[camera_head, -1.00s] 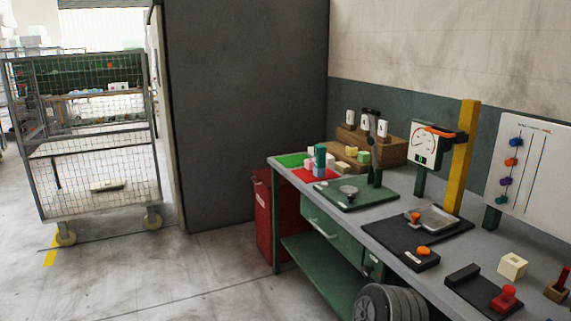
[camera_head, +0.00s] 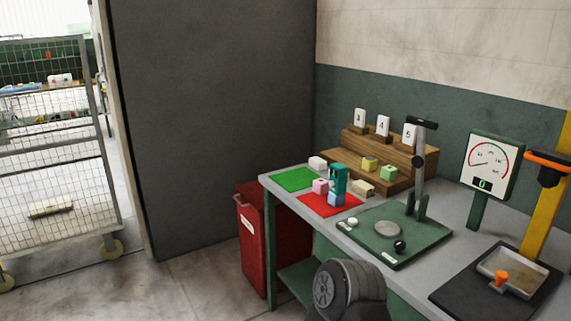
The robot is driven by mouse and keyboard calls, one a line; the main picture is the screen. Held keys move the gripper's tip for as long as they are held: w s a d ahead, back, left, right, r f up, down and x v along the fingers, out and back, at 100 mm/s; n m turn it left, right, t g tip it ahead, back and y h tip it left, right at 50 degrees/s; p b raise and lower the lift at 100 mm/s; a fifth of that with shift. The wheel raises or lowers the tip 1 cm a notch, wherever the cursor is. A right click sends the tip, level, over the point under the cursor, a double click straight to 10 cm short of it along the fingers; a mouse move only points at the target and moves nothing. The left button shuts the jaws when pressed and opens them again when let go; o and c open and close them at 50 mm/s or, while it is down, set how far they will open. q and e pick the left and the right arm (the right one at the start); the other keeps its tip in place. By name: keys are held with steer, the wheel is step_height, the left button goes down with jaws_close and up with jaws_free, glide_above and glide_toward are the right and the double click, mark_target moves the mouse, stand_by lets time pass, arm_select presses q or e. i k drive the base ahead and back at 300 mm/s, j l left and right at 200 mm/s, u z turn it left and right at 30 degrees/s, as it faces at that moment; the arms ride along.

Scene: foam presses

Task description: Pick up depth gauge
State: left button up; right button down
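No tool is labelled as a depth gauge. A dial meter (camera_head: 491,164) with a needle and a small display reading 0 stands on a green post farther right. A dark part of my own arm shows at the bottom centre. Neither of my grippers is in view.
A green lever press (camera_head: 385,247) stands mid-bench. A black press base with a metal tray (camera_head: 517,271) is at right. A wooden stepped rack (camera_head: 409,163) holds numbered cards and blocks. A green mat (camera_head: 294,180) lies at the bench's left end. A red bin (camera_head: 251,240) stands beside the bench.

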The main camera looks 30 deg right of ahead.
mark_target(338, 173)
steer(key=i+j, duration=0.1)
steer(key=i, duration=2.65)
steer(key=l+z, duration=0.1)
steer(key=z, duration=3.95)
